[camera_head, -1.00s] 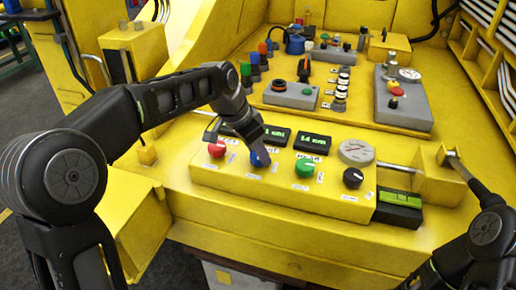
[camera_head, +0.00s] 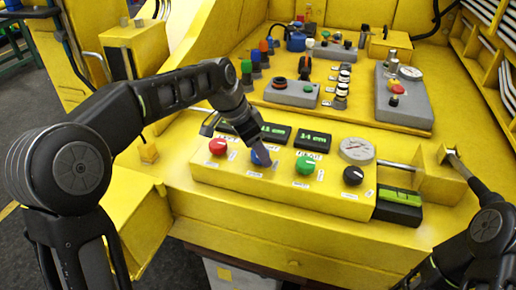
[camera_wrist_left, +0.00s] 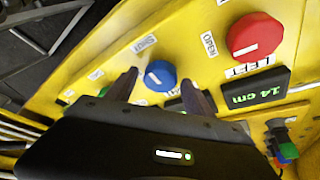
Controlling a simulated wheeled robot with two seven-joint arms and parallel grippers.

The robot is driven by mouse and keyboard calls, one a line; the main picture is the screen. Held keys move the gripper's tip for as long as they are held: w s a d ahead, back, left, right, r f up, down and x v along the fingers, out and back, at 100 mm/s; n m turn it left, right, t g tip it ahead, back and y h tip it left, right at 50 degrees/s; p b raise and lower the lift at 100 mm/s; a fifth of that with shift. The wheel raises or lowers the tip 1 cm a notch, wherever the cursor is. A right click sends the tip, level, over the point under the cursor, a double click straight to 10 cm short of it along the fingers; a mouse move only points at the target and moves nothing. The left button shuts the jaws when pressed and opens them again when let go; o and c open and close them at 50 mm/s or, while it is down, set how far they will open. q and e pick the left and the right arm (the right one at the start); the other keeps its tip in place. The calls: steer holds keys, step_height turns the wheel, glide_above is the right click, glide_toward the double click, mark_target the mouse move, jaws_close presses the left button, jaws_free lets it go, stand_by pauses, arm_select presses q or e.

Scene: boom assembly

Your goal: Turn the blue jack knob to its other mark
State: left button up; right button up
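The blue knob (camera_head: 260,157) sits on the yellow control box, partly hidden by my left gripper in the head view. In the left wrist view the blue knob (camera_wrist_left: 161,75) shows whole, with a short white mark on its face. White labels, one reading SHUT (camera_wrist_left: 144,44) and one reading OPEN (camera_wrist_left: 209,44), lie near it. My left gripper (camera_wrist_left: 160,84) is open, one finger on each side of the knob, with small gaps showing; contact is hard to judge. My right arm shows at the lower right of the head view; I cannot make out its gripper there.
Grey boxes and small parts stand behind. A black lever is at right.

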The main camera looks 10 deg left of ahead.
arm_select(q)
steer(key=shift+o, duration=0.3)
steer(key=shift+r, duration=0.15)
steer(key=v, duration=0.7)
steer(key=shift+s+r+b, duration=0.15)
steer(key=shift+r+b, duration=0.1)
steer(key=shift+b, duration=0.05)
steer(key=shift+a, duration=0.1)
